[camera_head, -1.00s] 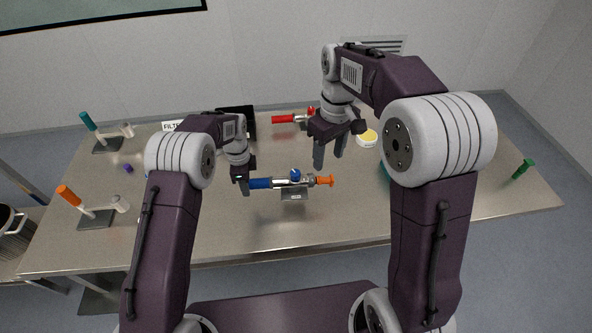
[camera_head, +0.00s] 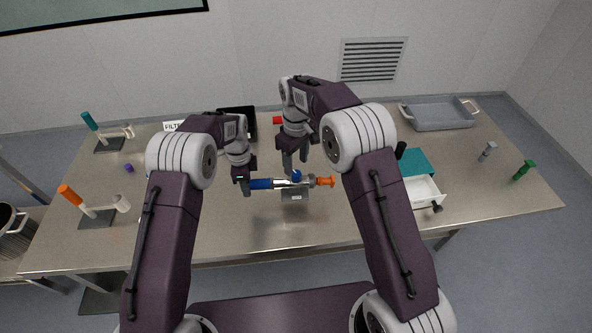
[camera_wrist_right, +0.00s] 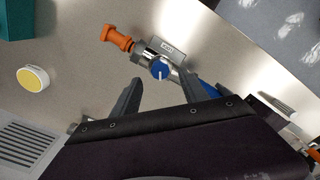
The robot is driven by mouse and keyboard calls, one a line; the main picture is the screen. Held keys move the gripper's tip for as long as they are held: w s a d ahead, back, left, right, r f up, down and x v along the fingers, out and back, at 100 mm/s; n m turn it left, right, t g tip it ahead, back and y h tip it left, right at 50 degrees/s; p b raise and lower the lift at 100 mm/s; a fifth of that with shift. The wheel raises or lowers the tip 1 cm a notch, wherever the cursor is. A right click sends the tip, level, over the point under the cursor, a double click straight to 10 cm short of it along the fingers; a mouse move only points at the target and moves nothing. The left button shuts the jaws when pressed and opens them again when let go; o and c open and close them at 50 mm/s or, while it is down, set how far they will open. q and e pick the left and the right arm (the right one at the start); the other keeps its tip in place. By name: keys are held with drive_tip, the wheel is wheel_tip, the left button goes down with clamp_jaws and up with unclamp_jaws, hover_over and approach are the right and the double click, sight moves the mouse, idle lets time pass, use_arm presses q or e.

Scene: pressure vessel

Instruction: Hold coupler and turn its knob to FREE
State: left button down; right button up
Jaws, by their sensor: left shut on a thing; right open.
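The coupler (camera_head: 308,183) lies level on a small grey labelled stand (camera_head: 296,195), with a metal body, a blue end at left and an orange end at right. Its round blue knob (camera_head: 296,175) is on top; in the right wrist view the knob (camera_wrist_right: 159,69) shows a white pointer line. My left gripper (camera_head: 243,185) is shut on the coupler's blue end. My right gripper (camera_head: 296,166) is open and empty just above the knob, apart from it as far as I can see. In the right wrist view the fingers (camera_wrist_right: 160,92) stand either side below the knob.
A red-ended part (camera_head: 278,120) sits behind, partly hidden by my right arm. Orange-handled (camera_head: 70,195) and teal-handled (camera_head: 90,121) stands are at left. The front table strip is clear.

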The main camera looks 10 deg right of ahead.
sight(296, 172)
wheel_tip(296, 172, down, 4)
drive_tip(key=shift+f, duration=0.15)
clamp_jaws()
drive_tip(key=shift+m, duration=3)
unclamp_jaws()
